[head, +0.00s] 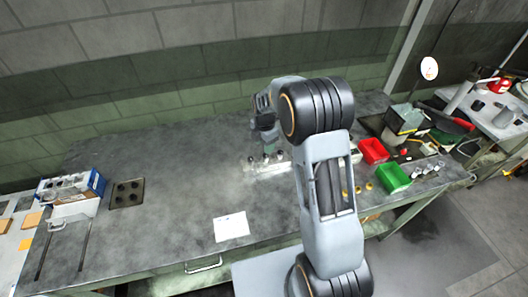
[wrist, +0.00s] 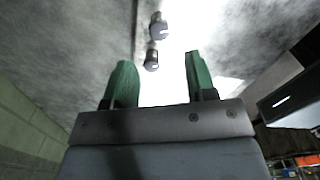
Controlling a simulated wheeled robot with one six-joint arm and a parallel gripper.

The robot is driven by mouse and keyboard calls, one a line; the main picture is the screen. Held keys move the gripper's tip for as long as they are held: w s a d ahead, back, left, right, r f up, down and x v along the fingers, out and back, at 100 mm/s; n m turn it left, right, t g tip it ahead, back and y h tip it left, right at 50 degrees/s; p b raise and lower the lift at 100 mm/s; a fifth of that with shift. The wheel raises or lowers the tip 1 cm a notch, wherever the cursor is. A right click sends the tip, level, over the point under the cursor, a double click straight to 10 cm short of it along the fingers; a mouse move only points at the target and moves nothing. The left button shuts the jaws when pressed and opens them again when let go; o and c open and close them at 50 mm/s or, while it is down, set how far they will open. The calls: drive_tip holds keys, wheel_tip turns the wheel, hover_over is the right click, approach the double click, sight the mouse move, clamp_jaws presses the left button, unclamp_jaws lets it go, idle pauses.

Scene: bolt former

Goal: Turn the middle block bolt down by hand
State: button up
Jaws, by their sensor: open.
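A pale metal block (head: 262,170) lies on the bench, with small dark-headed bolts (head: 250,159) standing along it. My gripper (head: 268,149) is over the block in the head view, partly hidden by my arm. In the wrist view my gripper (wrist: 158,62) is open, its two green fingers apart. One bolt head (wrist: 151,62) shows in the gap between the fingers, nearer the left finger and not visibly touched. Another bolt head (wrist: 158,27) shows beyond it. I cannot tell which of these is the middle bolt.
A red bin (head: 373,150) and a green bin (head: 394,178) stand right of the block. A white sheet (head: 231,226) lies toward the bench front. A dark plate with holes (head: 127,193) and a blue-sided box (head: 72,186) are at the left. The bench's left middle is clear.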

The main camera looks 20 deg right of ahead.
sight(264, 156)
drive_tip(key=shift+f+p, duration=0.45)
drive_tip(key=shift+f, duration=2.35)
drive_tip(key=c, duration=0.9)
